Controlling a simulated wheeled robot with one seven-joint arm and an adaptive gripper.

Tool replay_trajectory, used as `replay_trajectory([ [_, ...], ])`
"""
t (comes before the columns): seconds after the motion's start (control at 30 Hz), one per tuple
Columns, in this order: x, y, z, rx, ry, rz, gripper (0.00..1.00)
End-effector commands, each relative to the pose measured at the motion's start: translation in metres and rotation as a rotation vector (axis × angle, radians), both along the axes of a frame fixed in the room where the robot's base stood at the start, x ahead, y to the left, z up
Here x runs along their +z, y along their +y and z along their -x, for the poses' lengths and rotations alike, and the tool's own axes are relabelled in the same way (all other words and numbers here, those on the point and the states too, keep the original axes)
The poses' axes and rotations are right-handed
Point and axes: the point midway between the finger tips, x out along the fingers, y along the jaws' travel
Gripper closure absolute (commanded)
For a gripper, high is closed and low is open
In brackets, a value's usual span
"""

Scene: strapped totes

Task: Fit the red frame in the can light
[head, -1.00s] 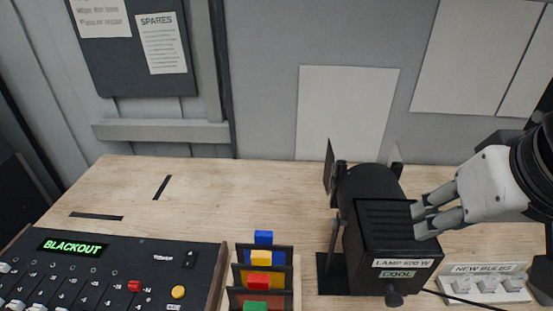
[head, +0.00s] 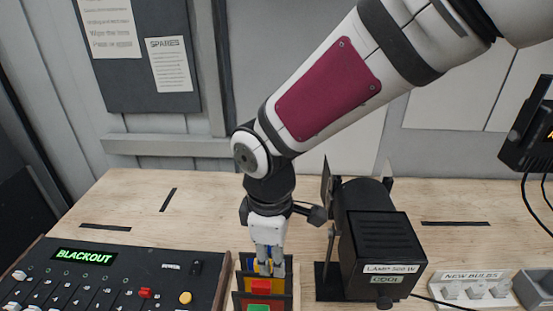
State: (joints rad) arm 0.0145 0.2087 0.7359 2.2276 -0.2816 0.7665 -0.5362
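The red frame, a dark plate with a red tab (head: 261,286), stands in a wooden rack (head: 296,288) at the bottom middle. The frame with the green tab (head: 258,307) stands in front of it. The black can light (head: 382,240) stands right of the rack, its labels reading LAMP 500 W and COOL. My gripper (head: 270,266) points down over the rack, with its fingertips just behind the red tab, around where the blue and yellow tabs are. The fingers mostly hide those tabs. I cannot tell whether the gripper is shut on one.
A control desk (head: 115,270) with a lit BLACKOUT display is at the lower left. The new bulbs tray (head: 470,290) and a grey bin (head: 538,288) are right of the lamp. A dark device (head: 530,130) hangs at the right edge.

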Motion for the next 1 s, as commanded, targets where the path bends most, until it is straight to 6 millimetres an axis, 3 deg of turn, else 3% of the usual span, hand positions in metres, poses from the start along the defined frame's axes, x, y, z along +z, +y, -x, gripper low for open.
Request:
replay_trajectory([
  [0.13,-0.010,0.022,0.010,0.100,0.040,-0.026,0.72],
  [0.37,-0.025,0.026,0.011,0.124,0.050,-0.030,0.72],
  [1.0,-0.131,0.026,0.012,0.124,0.050,-0.028,0.72],
])
